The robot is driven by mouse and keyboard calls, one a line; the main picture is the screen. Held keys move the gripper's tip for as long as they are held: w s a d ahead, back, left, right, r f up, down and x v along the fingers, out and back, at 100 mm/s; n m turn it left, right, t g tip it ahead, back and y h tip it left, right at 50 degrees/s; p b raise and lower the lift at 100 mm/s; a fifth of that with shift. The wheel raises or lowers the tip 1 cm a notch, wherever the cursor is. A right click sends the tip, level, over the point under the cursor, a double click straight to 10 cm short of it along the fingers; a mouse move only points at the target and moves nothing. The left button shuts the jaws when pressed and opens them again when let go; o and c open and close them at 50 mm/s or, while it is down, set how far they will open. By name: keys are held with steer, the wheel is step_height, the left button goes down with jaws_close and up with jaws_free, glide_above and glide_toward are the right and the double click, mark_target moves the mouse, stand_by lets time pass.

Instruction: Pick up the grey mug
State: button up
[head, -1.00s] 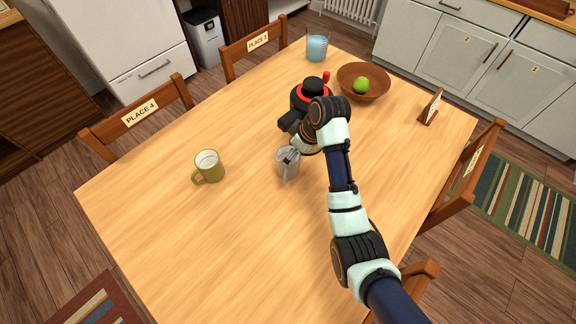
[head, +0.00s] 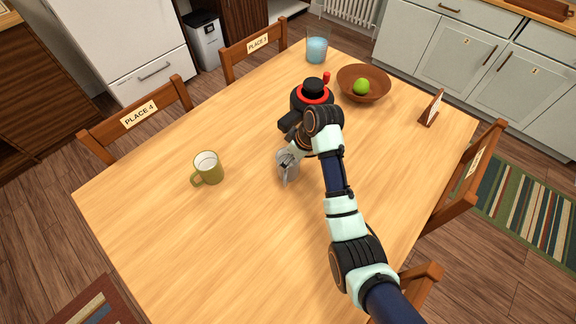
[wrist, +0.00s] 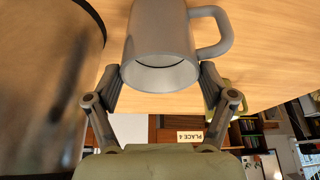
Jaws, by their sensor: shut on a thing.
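The grey mug (head: 287,168) is near the middle of the wooden table, right of the olive-green mug. My gripper (head: 288,158) is at the mug, partly hiding it in the head view. In the wrist view the grey mug (wrist: 160,40) fills the top middle, its rim facing the camera and its handle to the right. My gripper's two fingers (wrist: 161,84) are on either side of the mug near its rim, shut on it. I cannot tell whether the mug's base touches the table.
The olive-green mug (head: 208,168) stands to the left. A black and red pot-like thing (head: 312,97) stands close behind the gripper. A brown bowl (head: 352,94) with a green fruit (head: 361,87), a blue glass (head: 316,48) and a small sign (head: 432,107) are farther back. The table's front left is clear.

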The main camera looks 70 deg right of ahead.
steer(key=s+a+r+p, duration=0.1)
steer(key=s+p, duration=0.7)
steer(key=s, duration=0.1)
steer(key=s+a+r+p, duration=0.1)
steer(key=s+r+p, duration=0.1)
steer(key=s+p, duration=0.5)
steer(key=shift+s+a+r+p, duration=0.3)
steer(key=shift+s+p, duration=0.1)
steer(key=shift+s, duration=0.55)
